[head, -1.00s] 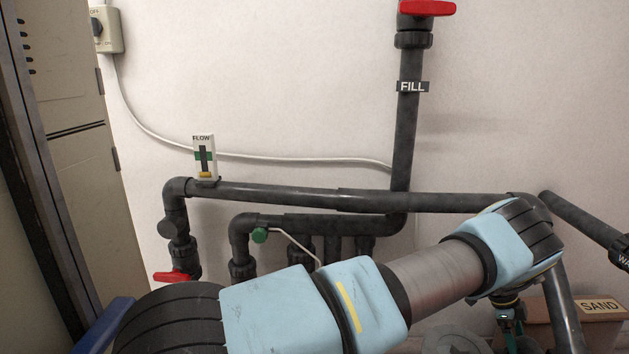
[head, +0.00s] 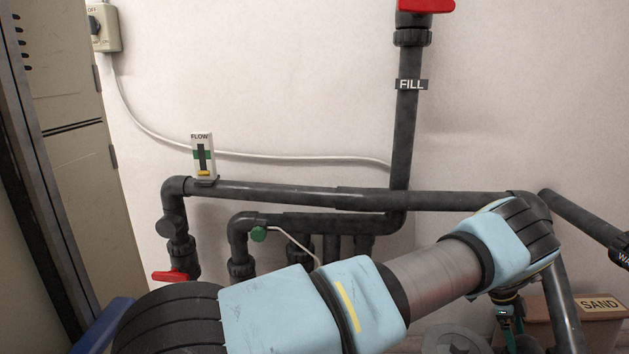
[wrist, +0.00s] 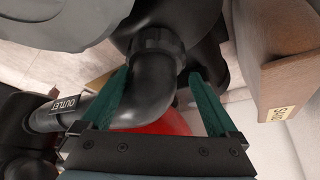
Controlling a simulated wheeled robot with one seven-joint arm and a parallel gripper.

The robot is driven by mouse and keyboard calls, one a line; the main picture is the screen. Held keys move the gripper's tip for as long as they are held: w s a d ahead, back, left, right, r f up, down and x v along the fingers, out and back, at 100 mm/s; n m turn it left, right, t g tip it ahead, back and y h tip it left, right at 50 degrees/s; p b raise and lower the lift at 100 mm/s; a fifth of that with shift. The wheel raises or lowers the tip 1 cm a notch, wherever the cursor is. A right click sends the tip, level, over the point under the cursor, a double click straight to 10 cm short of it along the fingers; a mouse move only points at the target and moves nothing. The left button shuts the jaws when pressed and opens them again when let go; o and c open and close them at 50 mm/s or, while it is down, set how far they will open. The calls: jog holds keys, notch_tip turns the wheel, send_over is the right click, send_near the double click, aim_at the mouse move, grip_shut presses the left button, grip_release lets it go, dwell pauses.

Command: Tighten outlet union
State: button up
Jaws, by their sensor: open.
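In the wrist view, a black pipe carries an OUTLET label (wrist: 68,104) and runs into a black elbow (wrist: 155,85). A black ridged collar (wrist: 158,42), which looks like the outlet union, sits at the elbow's far end. My gripper (wrist: 158,75) is open, with its green fingers on either side of the elbow, their tips short of or near the collar. I cannot tell whether they touch anything. In the head view my gripper (head: 505,318) shows only in part below my wrist, and the union is hidden.
A red rounded part (wrist: 165,122) lies beyond the elbow. A brown SAND box (wrist: 290,60) stands close on the right, and a large grey body (wrist: 60,20) fills the upper left. In the head view, dark pipes (head: 270,192) cross the wall above my arm.

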aim_at(528, 333)
jog(key=shift+s+d+r, duration=0.55)
jog(key=shift+d+r, duration=0.05)
jog(key=shift+r, duration=0.1)
notch_tip(528, 333, up, 5)
jog(key=p, duration=0.4)
jog(key=shift+r, duration=0.15)
jog(key=shift+a+r+p, duration=0.1)
jog(key=shift+r+p, duration=0.25)
jog(key=shift+p, duration=0.05)
jog(key=shift+w+a+f, duration=0.15)
jog(key=shift+w+f, duration=0.05)
jog(key=shift+f, duration=0.05)
